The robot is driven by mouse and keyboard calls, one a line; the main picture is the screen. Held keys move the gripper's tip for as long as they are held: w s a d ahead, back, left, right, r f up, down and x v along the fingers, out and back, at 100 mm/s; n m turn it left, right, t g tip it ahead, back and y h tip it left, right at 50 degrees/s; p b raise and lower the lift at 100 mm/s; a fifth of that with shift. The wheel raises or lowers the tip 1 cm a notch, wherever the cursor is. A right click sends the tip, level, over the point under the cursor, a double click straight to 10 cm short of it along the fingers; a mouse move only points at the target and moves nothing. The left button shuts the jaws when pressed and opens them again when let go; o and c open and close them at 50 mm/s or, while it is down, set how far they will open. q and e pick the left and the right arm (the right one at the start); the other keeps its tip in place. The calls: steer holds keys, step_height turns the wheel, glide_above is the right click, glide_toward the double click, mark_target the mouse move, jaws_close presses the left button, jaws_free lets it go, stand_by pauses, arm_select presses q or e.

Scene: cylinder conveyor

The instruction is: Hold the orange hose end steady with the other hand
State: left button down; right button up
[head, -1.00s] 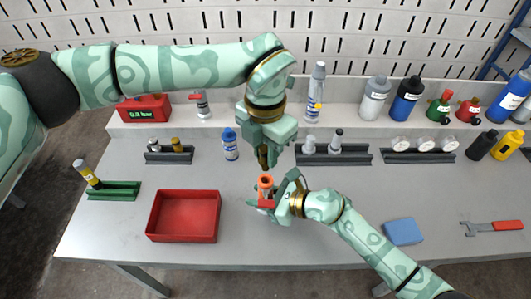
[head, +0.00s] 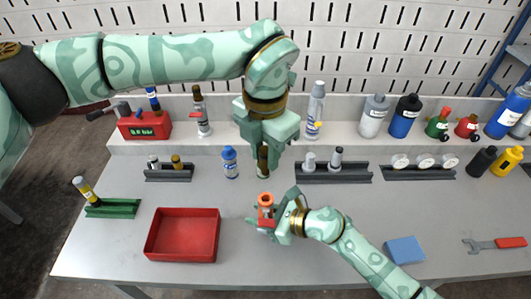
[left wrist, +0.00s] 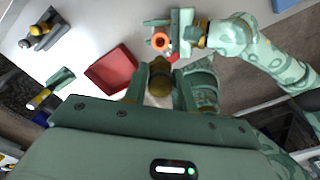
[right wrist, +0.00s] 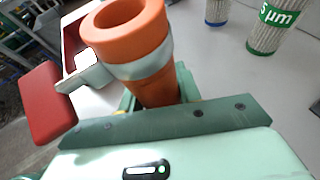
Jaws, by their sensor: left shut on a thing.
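The orange hose end (head: 265,200) stands roughly upright with its open mouth facing up. A grey band with a red tab (right wrist: 45,103) is around it in the right wrist view. My right gripper (head: 270,216) is around the hose end (right wrist: 135,35), one finger on each side, and holds it over the table. My left gripper (head: 263,160) points down just above and is shut on a dark brass fitting (left wrist: 160,78). The fitting's lower end is apart from the hose mouth. Its upper part is hidden between the fingers.
A red tray (head: 183,235) lies to the left, with a green holder (head: 113,208) beyond it. Dark racks (head: 333,173) with fittings and a blue-capped bottle (head: 230,162) stand behind. A blue block (head: 405,250) and a wrench (head: 495,244) lie at the right.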

mark_target(265, 149)
steer(key=o, duration=0.4)
steer(key=v, duration=1.1)
steer(key=shift+d+r, duration=0.1)
steer(key=shift+s+d+r, duration=0.15)
steer(key=shift+d+r, duration=0.05)
arm_select(q)
steer(key=shift+r+p, duration=1.75)
steer(key=shift+r, duration=0.8)
arm_select(e)
step_height(265, 149, up, 4)
steer(key=shift+r, duration=0.2)
arm_select(q)
steer(key=shift+f, duration=0.1)
